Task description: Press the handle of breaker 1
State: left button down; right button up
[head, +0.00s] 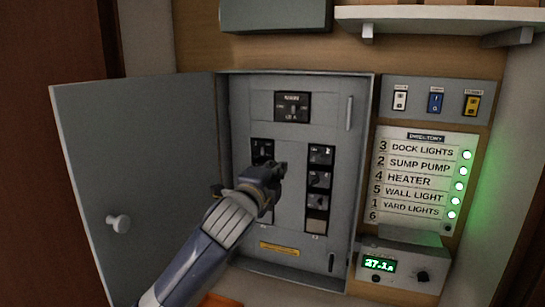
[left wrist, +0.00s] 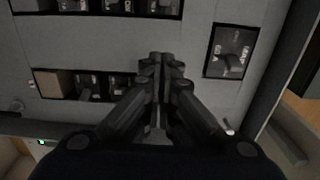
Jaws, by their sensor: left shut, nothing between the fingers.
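The open breaker panel (head: 335,95) shows two columns of black breakers below a main breaker (head: 292,106). The left breaker column (head: 263,147) shows its top breaker; my left gripper and arm hide the lower part. Which breaker is number 1 cannot be read. My left gripper (head: 277,168) is shut and empty in front of the panel, at the left column's inner side. Contact with a handle cannot be told. My right gripper is not in view.
The grey door (head: 145,180) with a white knob stands open at left. The right breaker column (head: 319,180) has a tan blank at its bottom. At right are a switch box (head: 438,98), the directory (head: 424,165) with several green lights, and a meter (head: 405,265) reading about 27.1.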

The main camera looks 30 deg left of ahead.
aim_at(290, 151)
pick_arm(q)
jog(key=shift+a, duration=0.1)
jog(key=p+x, duration=0.4)
jog(key=x, duration=0.5)
jog(key=shift+w, duration=0.4)
jog(key=s+a+p, duration=0.1)
jog(key=a+p, duration=0.1)
jog(key=a, duration=0.1)
jog(key=shift+s+a, duration=0.1)
jog(key=shift+s, duration=0.3)
jog(key=shift+s+a, duration=0.2)
jog(key=shift+w+f, duration=0.1)
jog(key=shift+w+d, duration=0.1)
